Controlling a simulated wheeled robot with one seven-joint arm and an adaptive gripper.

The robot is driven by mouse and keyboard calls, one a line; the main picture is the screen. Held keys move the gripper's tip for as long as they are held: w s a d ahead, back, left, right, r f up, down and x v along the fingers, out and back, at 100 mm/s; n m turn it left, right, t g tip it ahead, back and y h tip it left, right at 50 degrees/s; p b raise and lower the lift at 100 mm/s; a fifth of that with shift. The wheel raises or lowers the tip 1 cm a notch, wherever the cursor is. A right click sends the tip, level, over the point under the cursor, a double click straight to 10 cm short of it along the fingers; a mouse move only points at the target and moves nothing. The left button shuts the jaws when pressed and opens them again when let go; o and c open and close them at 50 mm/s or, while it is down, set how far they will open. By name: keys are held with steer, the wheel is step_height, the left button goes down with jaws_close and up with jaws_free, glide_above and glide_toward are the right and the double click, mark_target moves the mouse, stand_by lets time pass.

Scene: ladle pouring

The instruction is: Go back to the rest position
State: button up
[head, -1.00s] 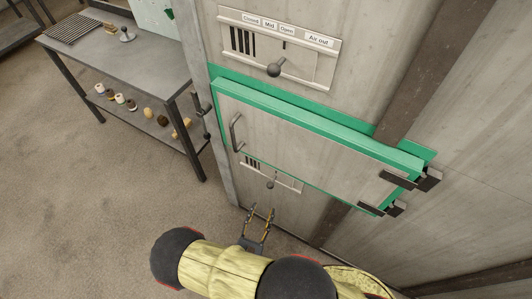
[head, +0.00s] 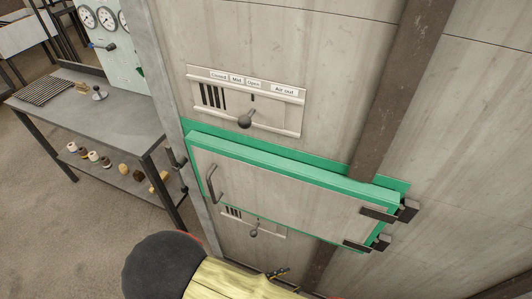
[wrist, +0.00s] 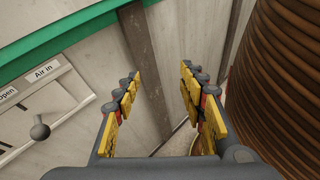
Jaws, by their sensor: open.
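My gripper (wrist: 163,95) is open and empty in the wrist view, its yellow and dark fingers apart with the wall and a dark vertical beam behind them. In the head view the gripper (head: 279,274) shows only in small part, low in the picture, just past my yellow arm. It is below the furnace door (head: 290,185), a grey panel with a green edge, a handle on the left and hinges on the right. I cannot tell whether the gripper touches anything there.
The Air out panel (head: 246,100) with a knob is above the door. A lower vent panel (head: 254,222) is under it; the wrist view shows an Air in panel (wrist: 40,105). A brown ribbed cylinder (wrist: 285,80) stands close right of the gripper. A metal table (head: 120,122) stands left.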

step_height(320, 180, up, 20)
steer(key=m+g+y, duration=0.7)
steer(key=m+y, duration=0.3)
steer(key=m, duration=0.4)
steer(key=w+d+r+m+t+y, duration=0.1)
steer(key=d+r+m+t, duration=0.5)
steer(key=d+r, duration=0.6)
step_height(320, 180, up, 5)
steer(key=shift+w+d+f+m+y, duration=0.1)
steer(key=shift+w+d+m+y, duration=0.25)
steer(key=shift+m+y, duration=0.45)
